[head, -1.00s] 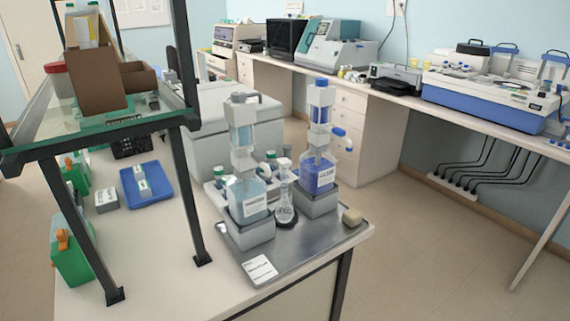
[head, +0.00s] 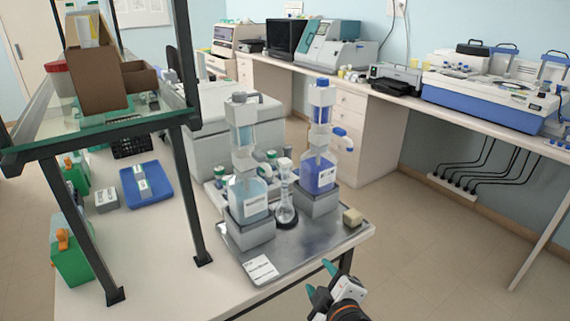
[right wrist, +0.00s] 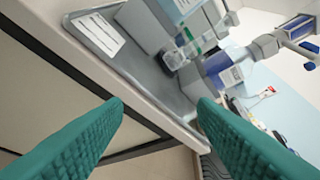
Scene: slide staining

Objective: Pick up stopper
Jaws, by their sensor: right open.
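A clear glass flask (head: 286,211) stands between two bottle dispensers on the metal tray (head: 312,249), with a pale stopper-like cap (head: 285,164) on its neck. A small beige block (head: 352,217) lies at the tray's right corner; I cannot tell whether it is a stopper. My right gripper (head: 320,278) is in front of the bench's near edge, low and apart from the tray. In the right wrist view its teal fingers (right wrist: 160,105) are spread and empty, with the tray edge beyond them. My left gripper is not in view.
The light-blue dispenser bottle (head: 248,198) and dark-blue one (head: 319,174) stand on grey blocks either side of the flask. A white label card (head: 261,268) lies at the tray's front. A dark-framed shelf (head: 190,195) rises on the left.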

